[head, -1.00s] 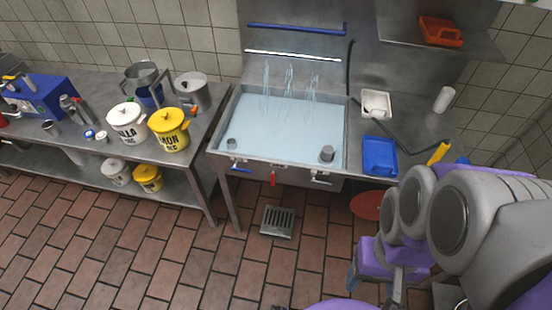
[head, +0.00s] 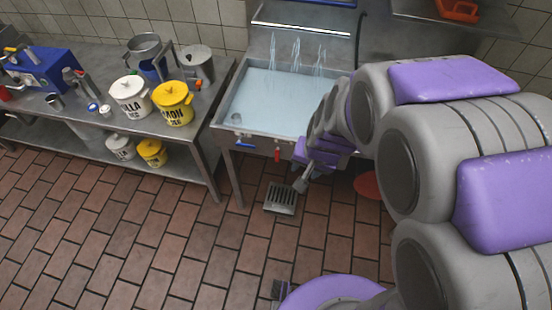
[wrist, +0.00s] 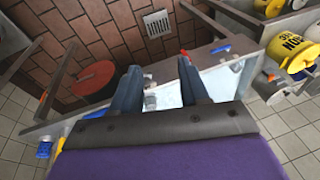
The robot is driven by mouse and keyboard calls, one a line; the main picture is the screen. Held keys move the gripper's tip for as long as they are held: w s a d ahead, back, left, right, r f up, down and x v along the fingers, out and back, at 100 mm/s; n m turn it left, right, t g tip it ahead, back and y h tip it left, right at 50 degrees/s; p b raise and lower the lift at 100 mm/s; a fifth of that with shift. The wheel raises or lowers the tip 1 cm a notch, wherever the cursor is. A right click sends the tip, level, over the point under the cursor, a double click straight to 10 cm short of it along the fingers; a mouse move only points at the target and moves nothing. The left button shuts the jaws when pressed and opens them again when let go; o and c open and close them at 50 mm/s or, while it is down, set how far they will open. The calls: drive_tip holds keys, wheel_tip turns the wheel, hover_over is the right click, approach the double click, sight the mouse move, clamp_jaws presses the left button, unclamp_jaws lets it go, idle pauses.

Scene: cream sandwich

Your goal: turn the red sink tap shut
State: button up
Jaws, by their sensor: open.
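The red tap handle (head: 277,155) hangs down at the front of the sink (head: 222,105), to the right of a blue lever (head: 246,144). Water streams fall into the sink's water at the back. My gripper (head: 300,186) is in front of the sink, a little right of and below the red handle in the head view, with a gap between them in the picture. In the wrist view my gripper (wrist: 160,68) shows two spread fingers with nothing between them.
A floor drain (head: 281,198) lies below the sink. A red round object (head: 368,185) is on the floor to the right. The left counter (head: 215,128) holds a white pot (head: 130,97) and a yellow pot (head: 173,103). The tiled floor in front is clear.

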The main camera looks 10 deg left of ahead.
drive_tip(key=w+a+f+m+t, duration=0.2)
drive_tip(key=w+a+f+t, duration=0.1)
drive_tip(key=w+a+f, duration=0.7)
drive_tip(key=t+h+b, duration=0.1)
drive_tip(key=t+h, duration=0.1)
drive_tip(key=t, duration=0.1)
approach(277, 156)
drive_tip(key=s+a+r, duration=0.1)
drive_tip(key=s+r, duration=0.1)
drive_tip(key=s, duration=0.2)
drive_tip(key=s+f+n+t+b, duration=0.2)
drive_tip(key=s+f+n+t, duration=0.1)
drive_tip(key=s+f+t, duration=0.65)
drive_tip(key=shift+h, duration=0.3)
drive_tip(key=w+b, duration=0.1)
drive_tip(key=w, duration=0.5)
drive_tip(key=w+b, duration=0.2)
drive_tip(key=w, duration=0.4)
drive_tip(key=w+d+b, duration=0.1)
drive_tip(key=w, duration=0.5)
drive_tip(key=shift+b, duration=0.35)
drive_tip(key=shift+c, duration=0.3)
clamp_jaws()
